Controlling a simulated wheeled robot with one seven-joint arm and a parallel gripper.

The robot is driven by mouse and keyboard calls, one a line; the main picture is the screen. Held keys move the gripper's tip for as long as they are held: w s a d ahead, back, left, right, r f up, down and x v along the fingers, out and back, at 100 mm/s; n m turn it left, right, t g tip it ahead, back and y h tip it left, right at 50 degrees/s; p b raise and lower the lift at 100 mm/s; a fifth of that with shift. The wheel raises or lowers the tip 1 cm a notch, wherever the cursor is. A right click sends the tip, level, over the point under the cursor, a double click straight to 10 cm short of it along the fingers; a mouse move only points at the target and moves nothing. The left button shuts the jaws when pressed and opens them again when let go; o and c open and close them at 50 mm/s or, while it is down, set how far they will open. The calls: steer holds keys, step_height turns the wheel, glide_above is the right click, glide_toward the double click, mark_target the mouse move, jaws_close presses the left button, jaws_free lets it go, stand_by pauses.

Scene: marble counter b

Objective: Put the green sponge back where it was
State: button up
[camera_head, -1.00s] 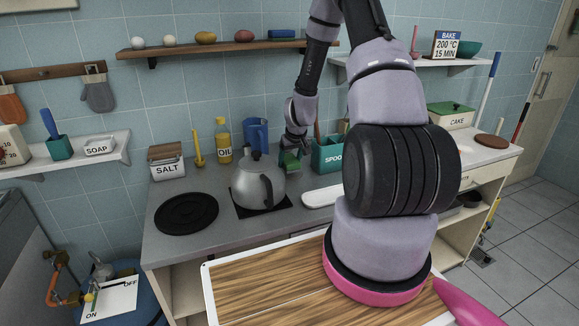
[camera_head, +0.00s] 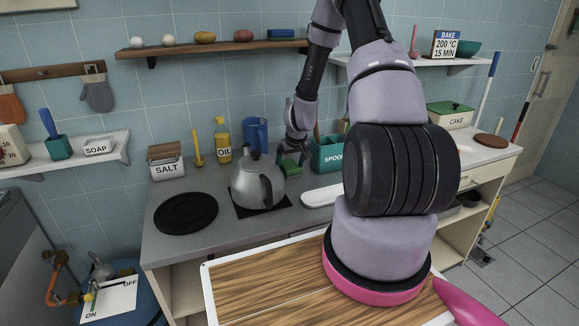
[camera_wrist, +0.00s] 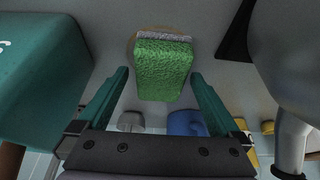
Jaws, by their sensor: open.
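The green sponge (camera_wrist: 163,68) with a pale grey layer along one edge is on the counter, on or beside a small tan patch. My gripper (camera_wrist: 160,76) is open, with one teal finger on each side of the sponge and a visible gap to each. In the head view, the sponge (camera_head: 290,169) is small and partly hidden beneath my gripper (camera_head: 291,158), between the kettle and the teal spoon box.
The grey kettle (camera_head: 256,184) stands close on the left, and the teal spoon box (camera_head: 328,154) close on the right. A blue jug (camera_head: 256,133) and an oil bottle (camera_head: 223,140) stand behind. A white spoon rest (camera_head: 321,196) lies in front of the box.

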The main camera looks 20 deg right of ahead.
steer(key=s+a+r, duration=0.2)
steer(key=s+r, duration=0.2)
steer(key=r, duration=0.6)
steer(key=s+a+r+m+t+y, duration=0.1)
steer(key=s+a+r, duration=0.15)
steer(key=r, duration=0.75)
steer(key=s+a+r, duration=0.2)
steer(key=s+r, duration=0.2)
steer(key=r, duration=0.6)
steer(key=s+a+r+m, duration=0.1)
steer(key=s+r, duration=0.5)
steer(key=s, duration=0.3)
steer(key=s+a+r+m+t+y, duration=0.1)
steer(key=s+a+r+m, duration=0.1)
steer(key=s+r, duration=0.4)
steer(key=s, duration=0.4)
steer(key=shift+r+t, duration=0.3)
steer(key=shift+r, duration=0.05)
